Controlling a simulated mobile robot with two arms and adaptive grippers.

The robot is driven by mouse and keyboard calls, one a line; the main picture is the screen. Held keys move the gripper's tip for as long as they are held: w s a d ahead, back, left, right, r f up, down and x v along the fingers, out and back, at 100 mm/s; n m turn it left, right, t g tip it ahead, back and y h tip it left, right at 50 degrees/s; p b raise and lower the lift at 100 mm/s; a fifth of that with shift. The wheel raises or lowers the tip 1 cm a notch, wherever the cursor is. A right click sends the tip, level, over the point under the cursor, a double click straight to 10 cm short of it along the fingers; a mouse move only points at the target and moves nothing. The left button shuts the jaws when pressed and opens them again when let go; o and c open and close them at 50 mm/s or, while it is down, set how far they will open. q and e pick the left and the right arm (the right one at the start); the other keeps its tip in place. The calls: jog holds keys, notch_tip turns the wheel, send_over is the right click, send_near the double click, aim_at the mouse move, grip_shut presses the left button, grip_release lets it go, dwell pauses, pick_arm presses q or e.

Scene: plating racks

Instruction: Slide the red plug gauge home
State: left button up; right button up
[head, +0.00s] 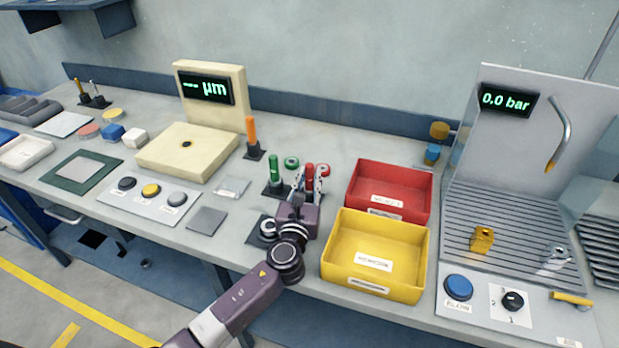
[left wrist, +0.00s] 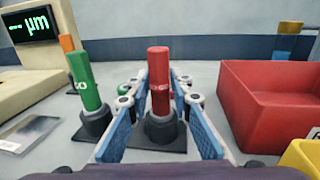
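The red plug gauge (head: 309,172) stands upright in a black holder on the bench; it also shows in the left wrist view (left wrist: 160,80), with its black holder (left wrist: 162,128) below. My left gripper (head: 308,188) is open, with its blue-padded fingers on either side of the gauge (left wrist: 160,110). Small gaps show beside the gauge, and I cannot tell whether either pad touches it. A red ring (head: 323,170) is just behind and right of the gauge, partly hidden by the gripper. My right gripper is not in view.
A green plug gauge (head: 273,168) in its holder stands close left, with a green ring (head: 291,162) behind. An orange gauge (head: 251,132) is further back. A red bin (head: 362,190) and a yellow bin (head: 335,258) stand close on the right.

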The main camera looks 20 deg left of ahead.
pick_arm(q)
jog(key=o, duration=0.3)
jog(key=s, duration=0.4)
jog(key=s+d, duration=0.1)
jog(key=s, duration=0.7)
jog(key=shift+d, duration=0.25)
